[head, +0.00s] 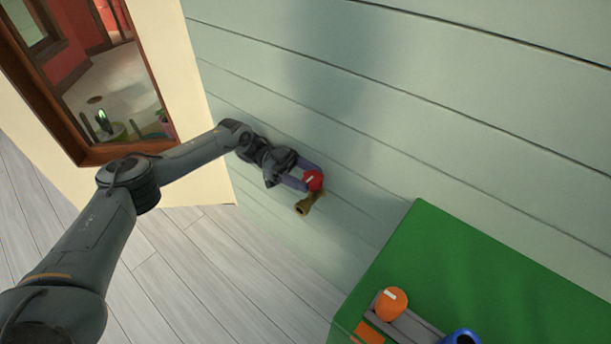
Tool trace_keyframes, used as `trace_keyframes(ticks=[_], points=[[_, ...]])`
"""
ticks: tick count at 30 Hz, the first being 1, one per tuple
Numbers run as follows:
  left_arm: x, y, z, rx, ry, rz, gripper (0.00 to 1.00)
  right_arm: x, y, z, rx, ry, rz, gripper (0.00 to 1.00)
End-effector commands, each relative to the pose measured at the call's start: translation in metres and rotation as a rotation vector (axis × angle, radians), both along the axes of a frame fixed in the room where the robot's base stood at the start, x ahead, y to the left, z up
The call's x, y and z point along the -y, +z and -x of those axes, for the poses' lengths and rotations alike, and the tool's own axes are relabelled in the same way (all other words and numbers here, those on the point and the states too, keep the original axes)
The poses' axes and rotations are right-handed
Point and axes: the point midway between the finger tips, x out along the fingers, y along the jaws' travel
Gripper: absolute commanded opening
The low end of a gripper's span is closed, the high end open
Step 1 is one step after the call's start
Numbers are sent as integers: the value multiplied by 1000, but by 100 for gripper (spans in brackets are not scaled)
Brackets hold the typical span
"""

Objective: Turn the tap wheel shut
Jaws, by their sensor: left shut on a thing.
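The tap has a red wheel (314,180) with a small white mark and a brass spout (304,206) below it. It is mounted on the pale green plank wall (400,130). My left gripper (306,180) reaches it from the left, with its purple-grey fingers shut on the red wheel. The fingers cover part of the wheel's left side. My right gripper is not in the head view.
A green table or cabinet (500,265) stands at the lower right, with an orange round object (391,303), a grey tray-like piece (412,326) and a blue object (461,337) on it. A wood-framed window (125,152) is at the upper left. Bare plank floor (200,270) lies below the tap.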

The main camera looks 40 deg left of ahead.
Motion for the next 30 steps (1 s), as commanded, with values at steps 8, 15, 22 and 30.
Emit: trace_keyframes(ticks=[8,15,22,30], points=[[1,0,0,0,-1,0,85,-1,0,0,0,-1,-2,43],[0,-1,0,-1,0,-1,85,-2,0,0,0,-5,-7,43],[0,-1,0,0,1,-1,85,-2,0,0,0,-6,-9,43],[0,-1,0,0,2,-2,85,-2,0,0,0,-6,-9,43]])
